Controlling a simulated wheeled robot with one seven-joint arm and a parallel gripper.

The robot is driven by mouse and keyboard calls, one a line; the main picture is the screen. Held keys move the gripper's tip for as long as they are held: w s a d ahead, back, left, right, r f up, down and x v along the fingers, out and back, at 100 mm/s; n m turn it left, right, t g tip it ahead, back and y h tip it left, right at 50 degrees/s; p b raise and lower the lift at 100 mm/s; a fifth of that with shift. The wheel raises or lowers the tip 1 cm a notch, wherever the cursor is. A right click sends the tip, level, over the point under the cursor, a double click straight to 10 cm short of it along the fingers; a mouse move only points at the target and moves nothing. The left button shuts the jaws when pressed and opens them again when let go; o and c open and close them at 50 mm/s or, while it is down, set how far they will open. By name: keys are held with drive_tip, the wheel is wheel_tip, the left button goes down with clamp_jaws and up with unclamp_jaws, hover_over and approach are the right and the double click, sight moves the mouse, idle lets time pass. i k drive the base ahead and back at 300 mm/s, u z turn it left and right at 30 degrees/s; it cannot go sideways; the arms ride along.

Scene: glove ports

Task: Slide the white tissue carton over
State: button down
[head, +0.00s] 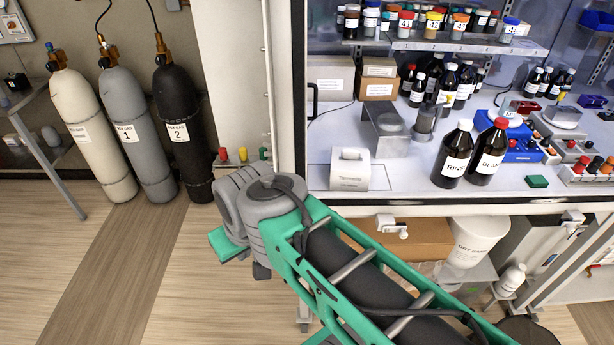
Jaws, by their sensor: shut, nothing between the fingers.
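The white tissue carton (350,170) stands near the front left of the white bench top, inside the hood opening. It has a dark-printed label on its front face and a slot near its top. Bare bench surface shows around it. My green and grey arm crosses the lower middle of the head view, in front of and below the bench edge. Its elbow-like joint is left of and below the carton. My gripper cannot be made out in this view, and nothing of mine is seen touching the carton.
A metal stand (386,128) is behind the carton. Two dark bottles, one white-capped (453,155) and one red-capped (487,152), stand to its right, with clear bench between. Gas cylinders (136,130) stand left of the hood.

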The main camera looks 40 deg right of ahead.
sight(350, 168)
drive_tip(key=u, duration=3.2)
drive_tip(key=k, duration=0.75)
drive_tip(key=z, duration=1.25)
